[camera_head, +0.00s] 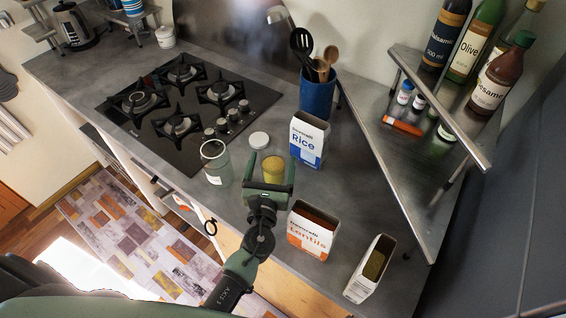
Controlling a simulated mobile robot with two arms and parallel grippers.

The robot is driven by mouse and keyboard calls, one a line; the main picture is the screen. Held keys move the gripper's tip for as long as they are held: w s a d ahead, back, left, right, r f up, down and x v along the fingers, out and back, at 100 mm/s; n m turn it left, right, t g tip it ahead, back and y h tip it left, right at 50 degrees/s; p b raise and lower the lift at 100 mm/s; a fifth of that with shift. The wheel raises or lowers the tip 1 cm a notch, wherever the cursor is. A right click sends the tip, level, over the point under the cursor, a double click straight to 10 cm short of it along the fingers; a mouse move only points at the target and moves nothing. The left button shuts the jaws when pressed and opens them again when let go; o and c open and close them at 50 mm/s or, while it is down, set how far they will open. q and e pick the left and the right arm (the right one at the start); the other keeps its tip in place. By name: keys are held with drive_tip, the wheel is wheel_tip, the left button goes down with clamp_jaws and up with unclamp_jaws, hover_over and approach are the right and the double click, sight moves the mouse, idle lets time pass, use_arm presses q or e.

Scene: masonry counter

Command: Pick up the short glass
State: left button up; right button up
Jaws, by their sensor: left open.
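A short glass (273,164) with yellow contents stands on the grey counter, near its middle. My left gripper (271,168) is open, with its green fingers to the left and right of the glass in the head view. The gripper body hides the lower part of the glass. I cannot tell whether the fingers touch it. A taller clear glass jar (217,164) with a white label stands just left of the gripper. My right gripper is not in view.
A Rice box (309,142) stands behind right, a Lentils box (312,234) front right, and another open box (370,270) farther right. A white lid (259,140) lies behind the glass. A hob (187,108), a blue utensil holder (318,97) and a bottle shelf (440,112) surround the area.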

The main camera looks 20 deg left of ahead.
sight(275, 162)
use_arm(q)
drive_tip(key=f+b, duration=0.2)
drive_tip(key=s+f+b, duration=0.1)
drive_tip(key=f+b, duration=0.1)
drive_tip(key=shift+a+f+b, duration=0.2)
drive_tip(key=shift+f+b, duration=0.1)
drive_tip(key=f+b, duration=0.1)
drive_tip(key=f, duration=0.1)
drive_tip(key=f+b, duration=0.2)
drive_tip(key=shift+w+d, duration=0.1)
drive_tip(key=shift+w, duration=0.1)
drive_tip(key=shift+w+r, duration=0.4)
drive_tip(key=shift+r, duration=0.05)
drive_tip(key=shift+w+a, duration=0.2)
drive_tip(key=shift+w, duration=0.1)
drive_tip(key=w, duration=0.5)
drive_tip(key=shift+w+a+b, duration=0.1)
drive_tip(key=shift+a+b, duration=0.2)
drive_tip(key=shift+a, duration=0.05)
drive_tip(key=shift+w, duration=0.4)
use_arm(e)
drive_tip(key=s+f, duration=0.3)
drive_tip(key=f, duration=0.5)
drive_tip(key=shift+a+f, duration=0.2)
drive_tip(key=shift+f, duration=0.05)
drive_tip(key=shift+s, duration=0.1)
